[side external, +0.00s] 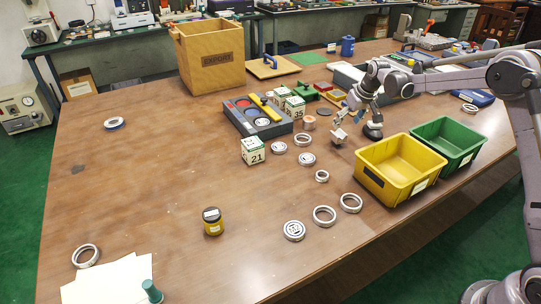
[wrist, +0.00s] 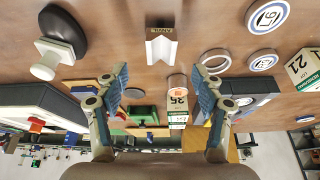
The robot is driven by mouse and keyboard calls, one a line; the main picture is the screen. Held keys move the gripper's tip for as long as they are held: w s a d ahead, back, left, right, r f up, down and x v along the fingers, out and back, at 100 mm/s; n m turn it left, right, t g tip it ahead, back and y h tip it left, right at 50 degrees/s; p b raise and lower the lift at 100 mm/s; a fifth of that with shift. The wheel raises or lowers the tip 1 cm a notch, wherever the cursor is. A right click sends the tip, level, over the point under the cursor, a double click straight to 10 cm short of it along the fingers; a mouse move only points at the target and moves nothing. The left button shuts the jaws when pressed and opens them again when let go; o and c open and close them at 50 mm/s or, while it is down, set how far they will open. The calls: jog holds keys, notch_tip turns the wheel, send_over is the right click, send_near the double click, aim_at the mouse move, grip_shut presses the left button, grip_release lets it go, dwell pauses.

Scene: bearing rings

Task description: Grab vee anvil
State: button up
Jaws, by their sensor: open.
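The vee anvil (wrist: 160,46) is a small pale metal block with a V-shaped face and a dark top strip lettered "ANVIL", in the wrist view's upper middle. In the side view, a pale block that appears to be the anvil (side external: 338,137) stands on the table left of the yellow bin. My gripper (wrist: 160,84) is open, with blue-padded fingers spread wide and nothing held. The anvil lies beyond the fingertips, roughly centred between them in the picture. In the side view my gripper (side external: 357,112) is low over the table, close to the anvil; the exact gap cannot be told.
A dark round-based object with a pale knob (wrist: 60,38) stands left of the anvil in the wrist view. A copper-coloured cylinder (side external: 309,123) and bearing rings (side external: 302,140) lie nearby. Yellow (side external: 398,168) and green (side external: 447,142) bins stand right. The left table is mostly clear.

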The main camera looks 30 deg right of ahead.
aim_at(339, 133)
jog(key=shift+x, duration=4)
jog(key=shift+w, duration=0.15)
jog(key=shift+r, duration=0.1)
grip_shut()
